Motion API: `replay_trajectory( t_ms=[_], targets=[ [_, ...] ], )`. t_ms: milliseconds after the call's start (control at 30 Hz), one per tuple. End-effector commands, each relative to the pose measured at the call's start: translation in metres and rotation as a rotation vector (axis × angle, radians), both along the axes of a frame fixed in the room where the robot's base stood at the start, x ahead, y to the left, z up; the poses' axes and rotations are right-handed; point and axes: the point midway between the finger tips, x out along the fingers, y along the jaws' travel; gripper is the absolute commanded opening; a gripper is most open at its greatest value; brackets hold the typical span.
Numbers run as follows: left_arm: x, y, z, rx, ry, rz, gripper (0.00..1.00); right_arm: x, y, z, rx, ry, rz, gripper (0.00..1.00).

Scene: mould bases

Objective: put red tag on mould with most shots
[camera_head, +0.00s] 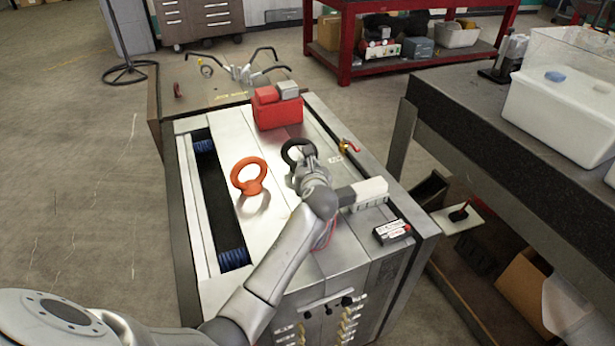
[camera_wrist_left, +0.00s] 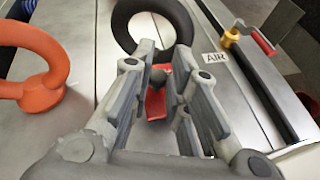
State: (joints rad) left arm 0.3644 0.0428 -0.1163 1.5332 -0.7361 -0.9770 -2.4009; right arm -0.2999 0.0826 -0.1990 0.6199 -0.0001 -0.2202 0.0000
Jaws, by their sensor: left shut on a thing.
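My left gripper (camera_head: 303,160) is over the steel mould top (camera_head: 232,132), close to a black ring bolt (camera_head: 291,146). In the left wrist view the fingers (camera_wrist_left: 162,65) are closed around a small dark piece with red beneath it, which looks like the red tag (camera_wrist_left: 155,104). An orange ring bolt (camera_head: 248,178) stands to the left. I see no readable shot count.
A red block with grey parts (camera_head: 277,107) sits at the mould's far end. A white block (camera_head: 370,188) and a small black-and-white box (camera_head: 391,232) lie on the right side. A brass valve with red handle (camera_head: 348,146) stands by an AIR label (camera_wrist_left: 215,58). A dark bench (camera_head: 480,110) flanks the right.

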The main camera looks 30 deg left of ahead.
Motion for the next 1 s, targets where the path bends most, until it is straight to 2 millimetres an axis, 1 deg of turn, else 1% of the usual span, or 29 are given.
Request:
replay_trajectory(
  t_ms=[33, 100, 200, 467, 600, 633, 767, 800, 1000],
  targets=[
    [0.0, 0.0, -0.011, -0.001, 0.005, 0.0, 0.0, 0.0, 0.0, -0.002, 0.0, 0.0, 0.001, 0.4],
    [0.0, -0.001, -0.021, -0.003, 0.004, 0.0, 0.0, 0.0, 0.001, -0.003, 0.001, 0.0, 0.001, 0.4],
    [0.0, -0.001, -0.03, 0.0, 0.002, 0.0, 0.0, 0.0, 0.001, -0.004, 0.002, 0.0, 0.001, 0.4],
    [0.0, 0.0, -0.03, 0.001, 0.001, 0.0, 0.0, 0.0, 0.004, -0.004, 0.004, 0.001, 0.0, 0.4],
    [0.0, 0.0, -0.034, 0.001, 0.002, -0.001, 0.0, 0.0, 0.005, -0.003, 0.006, 0.0, 0.001, 0.4],
    [0.0, 0.0, -0.034, 0.0, 0.001, 0.0, 0.19, 0.0, 0.005, -0.003, 0.006, 0.0, 0.001, 0.4],
    [0.0, 0.0, -0.034, 0.0, 0.001, 0.0, 0.35, -0.001, 0.005, -0.003, 0.006, 0.0, 0.001, 0.4],
    [0.0, 0.0, -0.034, 0.0, 0.001, 0.0, 0.38, 0.0, 0.005, -0.003, 0.006, 0.0, 0.001, 0.4],
    [0.0, 0.0, -0.034, 0.0, 0.001, 0.0, 0.38, 0.0, 0.005, -0.003, 0.005, 0.0, 0.0, 0.4]
  ],
)
